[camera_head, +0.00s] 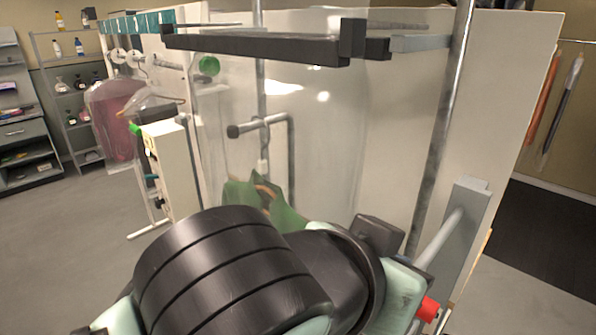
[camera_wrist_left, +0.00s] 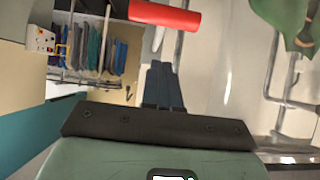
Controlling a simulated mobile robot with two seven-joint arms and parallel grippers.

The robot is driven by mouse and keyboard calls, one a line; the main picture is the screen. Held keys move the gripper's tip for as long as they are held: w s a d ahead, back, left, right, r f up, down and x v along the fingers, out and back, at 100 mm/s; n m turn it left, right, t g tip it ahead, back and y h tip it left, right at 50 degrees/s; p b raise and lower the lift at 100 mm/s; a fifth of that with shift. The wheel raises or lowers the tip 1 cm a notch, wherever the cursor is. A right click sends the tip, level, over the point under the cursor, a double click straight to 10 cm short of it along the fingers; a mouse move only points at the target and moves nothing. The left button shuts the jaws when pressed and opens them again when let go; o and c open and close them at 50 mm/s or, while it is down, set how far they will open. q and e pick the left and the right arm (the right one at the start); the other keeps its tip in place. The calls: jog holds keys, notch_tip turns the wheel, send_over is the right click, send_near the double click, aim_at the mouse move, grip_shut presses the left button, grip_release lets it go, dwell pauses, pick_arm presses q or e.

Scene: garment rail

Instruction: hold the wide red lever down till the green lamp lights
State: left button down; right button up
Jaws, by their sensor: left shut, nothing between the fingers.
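The red lever (camera_wrist_left: 165,15) shows in the left wrist view as a thick red bar at the top edge. In the head view, a small red end (camera_head: 430,308) shows at the lower right, beside my mint-green arm parts. My left gripper (camera_wrist_left: 162,68) is shut and empty, its dark fingers pointing toward the red bar with a gap between them in the picture. In the head view my arm hides its fingertips. A round green thing (camera_head: 208,66) is at the upper left; I cannot tell if it is the lamp or lit. My right gripper is not in view.
A dark rail (camera_head: 255,46) crosses above a clear hanging cover. A metal post (camera_head: 440,130) and a grey upright box (camera_head: 465,225) stand at right. Green cloth (camera_head: 265,200) hangs behind my arm. Shelves (camera_head: 70,90) stand far left. Floor at left (camera_head: 60,240) is clear.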

pick_arm(q)
notch_tip(320, 180, down, 5)
jog(key=w+d+b, duration=0.1)
jog(key=w+d, duration=0.1)
jog(key=shift+f, duration=0.15)
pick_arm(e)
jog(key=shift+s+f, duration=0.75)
pick_arm(q)
jog(key=shift+w, duration=0.1)
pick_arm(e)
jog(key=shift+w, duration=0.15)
